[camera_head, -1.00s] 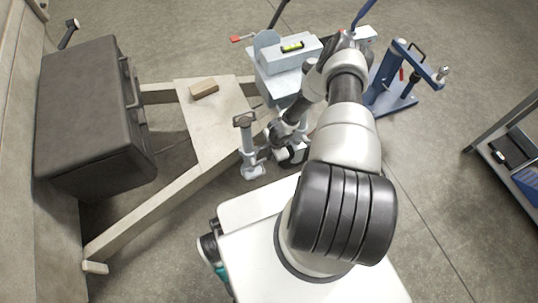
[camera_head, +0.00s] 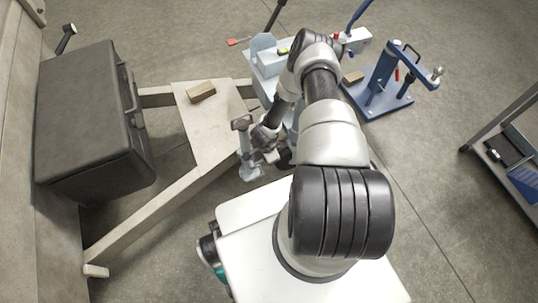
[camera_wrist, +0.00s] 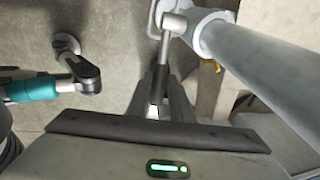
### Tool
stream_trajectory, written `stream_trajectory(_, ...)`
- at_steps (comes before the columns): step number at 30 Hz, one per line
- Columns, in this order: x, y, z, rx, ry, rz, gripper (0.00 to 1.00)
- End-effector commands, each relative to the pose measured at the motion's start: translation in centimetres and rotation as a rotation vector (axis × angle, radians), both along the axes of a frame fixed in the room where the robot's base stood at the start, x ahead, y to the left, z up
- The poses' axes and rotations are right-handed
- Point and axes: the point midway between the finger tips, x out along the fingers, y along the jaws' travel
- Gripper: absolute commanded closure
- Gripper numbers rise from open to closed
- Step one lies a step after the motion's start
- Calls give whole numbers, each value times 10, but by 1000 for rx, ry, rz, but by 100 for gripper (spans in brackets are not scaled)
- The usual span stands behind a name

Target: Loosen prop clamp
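The prop (camera_head: 242,126) is a grey upright post with a flat head and a round foot, standing beside the front corner of the trailer frame (camera_head: 212,140). My gripper (camera_head: 268,148) is low beside the post, on its right. In the wrist view the post is a thick grey tube (camera_wrist: 250,60) running from the upper middle to the lower right. A thin clamp handle (camera_wrist: 166,45) hangs from a fitting by the tube. The fingers (camera_wrist: 160,85) are around or right at the handle's lower end. Whether they grip it is unclear.
A large dark box (camera_head: 85,125) stands at left on the frame side. A wooden block (camera_head: 201,91) lies on the frame plate. A blue stand (camera_head: 380,95) is at the back right, a shelf cart (camera_head: 510,150) at far right. Open floor lies right of my base.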

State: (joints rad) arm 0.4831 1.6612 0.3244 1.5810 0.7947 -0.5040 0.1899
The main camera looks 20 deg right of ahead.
Motion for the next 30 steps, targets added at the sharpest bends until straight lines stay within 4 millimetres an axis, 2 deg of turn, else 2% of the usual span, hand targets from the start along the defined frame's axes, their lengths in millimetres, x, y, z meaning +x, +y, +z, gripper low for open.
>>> stream_trajectory(1,2,-1,1,-1,-3,0,71)
stream_trajectory(3,1,0,1,-1,-2,-1,64)
stream_trajectory(11,0,0,1,1,1,-1,64)
stream_trajectory(14,-1,1,7,1,1,0,64)
stream_trajectory(20,-7,6,42,1,0,2,64)
stream_trajectory(30,-23,19,123,-1,-1,3,64)
